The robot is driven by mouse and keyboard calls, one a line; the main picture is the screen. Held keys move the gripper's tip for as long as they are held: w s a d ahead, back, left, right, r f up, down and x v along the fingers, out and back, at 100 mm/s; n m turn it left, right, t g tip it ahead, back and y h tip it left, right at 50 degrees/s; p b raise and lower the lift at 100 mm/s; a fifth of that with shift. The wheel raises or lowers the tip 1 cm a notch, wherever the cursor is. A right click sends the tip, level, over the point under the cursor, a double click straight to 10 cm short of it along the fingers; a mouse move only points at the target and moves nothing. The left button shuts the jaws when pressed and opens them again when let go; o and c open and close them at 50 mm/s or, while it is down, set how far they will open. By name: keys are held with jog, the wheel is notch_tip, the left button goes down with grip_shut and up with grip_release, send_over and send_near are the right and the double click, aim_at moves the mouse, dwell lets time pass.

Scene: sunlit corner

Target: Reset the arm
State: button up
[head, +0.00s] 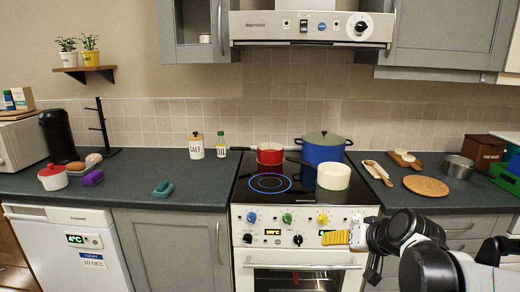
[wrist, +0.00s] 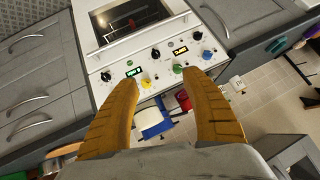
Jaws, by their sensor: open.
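My gripper (head: 326,238) is in front of the right part of the stove's control panel in the head view, its yellow fingers pointing left. My white and black arm reaches in from the lower right. In the wrist view my gripper (wrist: 163,78) has its two yellow fingers wide apart, with nothing between them. The stove front (wrist: 152,52) with its coloured knobs lies beyond the fingertips there. The head view cannot show whether the fingers touch the panel.
On the stove (head: 264,203) are a red pot (head: 270,154), a blue pot (head: 322,152) and a cream pot (head: 333,177). A round cork mat (head: 426,186) and a steel pot (head: 458,167) stand on the right counter. The oven handle (head: 302,266) juts out below the panel.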

jog(key=s+a+n+g+h, duration=0.1)
jog(key=s+a+g+h, duration=0.1)
jog(key=s, duration=1.9)
jog(key=shift+f+h, duration=0.4)
jog(key=shift+h, duration=0.1)
jog(key=shift+a, duration=0.1)
